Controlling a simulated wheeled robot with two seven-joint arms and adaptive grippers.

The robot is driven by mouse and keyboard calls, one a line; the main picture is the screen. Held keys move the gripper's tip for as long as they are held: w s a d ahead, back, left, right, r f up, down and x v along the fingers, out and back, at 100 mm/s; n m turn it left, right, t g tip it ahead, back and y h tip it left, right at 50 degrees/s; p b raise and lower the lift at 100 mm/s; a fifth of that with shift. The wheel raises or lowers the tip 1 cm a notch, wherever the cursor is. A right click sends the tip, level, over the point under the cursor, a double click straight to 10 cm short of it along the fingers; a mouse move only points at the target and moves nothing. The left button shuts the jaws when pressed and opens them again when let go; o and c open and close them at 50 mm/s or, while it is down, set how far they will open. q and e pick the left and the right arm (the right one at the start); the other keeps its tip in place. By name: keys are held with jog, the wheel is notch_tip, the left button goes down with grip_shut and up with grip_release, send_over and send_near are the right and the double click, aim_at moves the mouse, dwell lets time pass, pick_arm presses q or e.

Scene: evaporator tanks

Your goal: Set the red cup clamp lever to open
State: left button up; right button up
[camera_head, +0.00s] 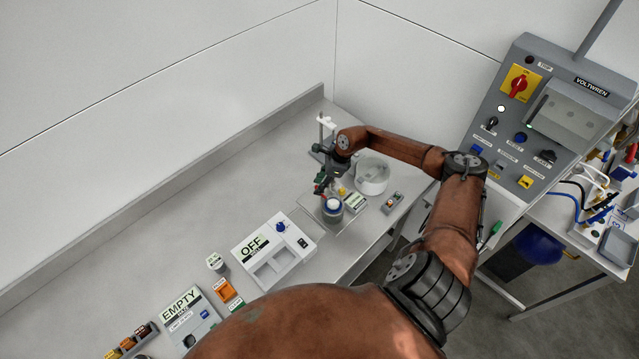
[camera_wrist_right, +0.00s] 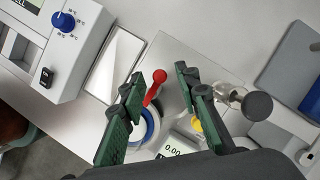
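The red cup clamp lever (camera_wrist_right: 155,85) has a round red knob and shows in the right wrist view. It stands beside a cup with a blue ring (camera_wrist_right: 151,126), partly hidden by a finger. In the head view the cup (camera_head: 332,205) stands on a grey plate, just below my right gripper (camera_head: 322,184). My right gripper (camera_wrist_right: 159,75) is open, with dark green fingers on either side of the red lever. A gap shows between the knob and each fingertip; I cannot tell contact lower down. My left gripper is not in view.
A white box marked OFF (camera_head: 272,250) stands left of the cup. A white round bowl (camera_head: 372,176) and a small display (camera_head: 355,203) are close on the right. A metal post with a round knob (camera_wrist_right: 257,105) stands right of the fingers. A grey control panel (camera_head: 535,120) stands further right.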

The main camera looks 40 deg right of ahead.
jog(key=shift+c, duration=0.2)
grip_shut()
